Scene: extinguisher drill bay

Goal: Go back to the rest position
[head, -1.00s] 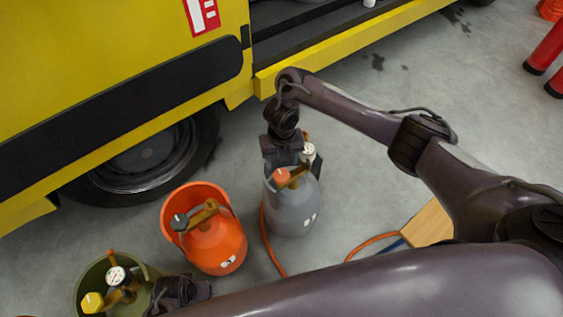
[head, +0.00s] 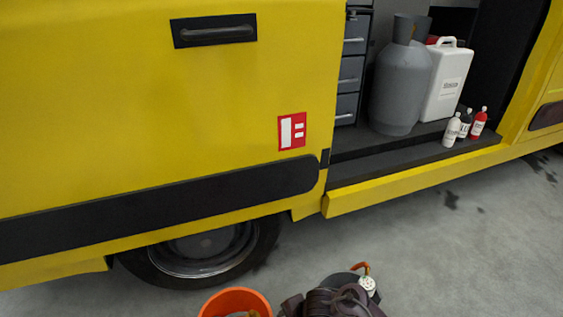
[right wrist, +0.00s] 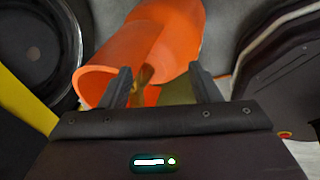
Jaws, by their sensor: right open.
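My right gripper (right wrist: 161,84) is open in the right wrist view, with nothing between its fingertips that it grips. Beyond the fingers are an orange bucket (right wrist: 96,84) and brass-coloured parts (right wrist: 145,76); depth between them and the fingers is hard to judge. In the head view a dark part of my arm (head: 335,303) shows at the bottom edge, its jaws out of sight. Beside it are the orange bucket (head: 235,300) and the top of a grey extinguisher with a gauge (head: 368,284), both cut off by the frame. My left gripper is not in view.
A yellow truck (head: 130,110) fills the head view, its wheel (head: 205,252) low at left. Its open side bay holds a grey cylinder (head: 398,92), a white canister (head: 446,88) and small bottles (head: 465,127). The floor (head: 470,250) at right is clear.

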